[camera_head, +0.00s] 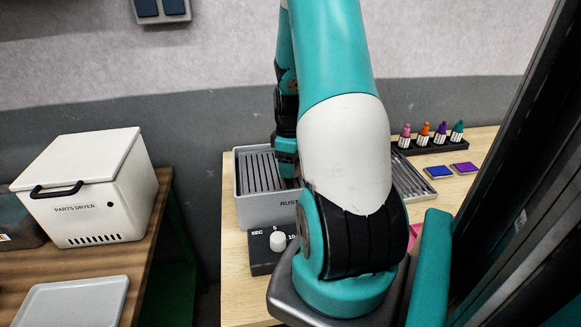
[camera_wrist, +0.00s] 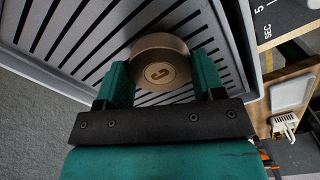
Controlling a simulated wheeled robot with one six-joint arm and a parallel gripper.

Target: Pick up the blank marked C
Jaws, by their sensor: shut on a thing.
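The blank marked C (camera_wrist: 160,70) is a round, bronze-brown disc with a pale letter on its face in the wrist view. My gripper (camera_head: 287,160) is shut on it, with one teal finger on each side. The blank is over the dark slots of a grey slatted tank (camera_head: 266,207). I cannot tell how far it is above the slats. In the head view my arm hides part of the tank, and the blank cannot be made out there.
A timer box with a white knob (camera_head: 278,240) stands in front of the tank. A slatted metal tray (camera_head: 412,182), a rack of small bottles (camera_head: 432,143) and coloured pads (camera_head: 438,172) are to the right. A white parts dryer (camera_head: 90,190) and pale tray (camera_head: 72,303) are on the left bench.

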